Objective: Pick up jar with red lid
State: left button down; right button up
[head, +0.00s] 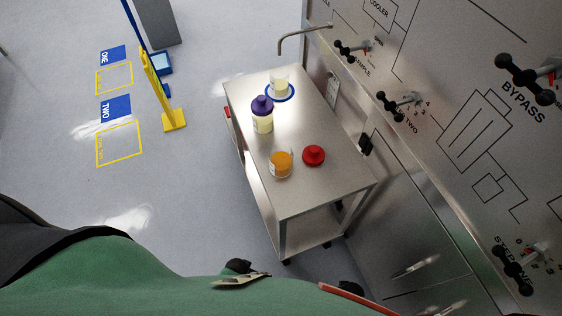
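A red lid (313,155) with a raised knob sits on the top of the metal cart (330,185). I cannot see a jar body under it. Just left of it, apart, stands a small clear jar with orange contents (281,164), with no red lid visible on it. Behind stands a pale jar with a purple lid (262,114), upright. Farther back, a pale, whitish jar (279,84) stands inside a blue ring marked on the cart top.
A steel panel with black valve handles (405,104) rises along the cart's right side. A curved spout (305,36) hangs over its far end. A yellow stand (160,95) and yellow floor squares (120,143) lie left. The cart top's near end is bare.

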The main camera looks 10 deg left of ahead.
aim_at(281, 153)
jog(key=k+j, duration=0.15)
jog(key=j, duration=0.2)
jog(key=k+j, duration=0.1)
jog(key=j, duration=0.2)
jog(key=k+j+u, duration=0.1)
jog(key=j, duration=0.25)
jog(key=k+j, duration=0.15)
jog(key=j, duration=0.2)
jog(key=k+j, duration=0.15)
jog(key=j, duration=0.2)
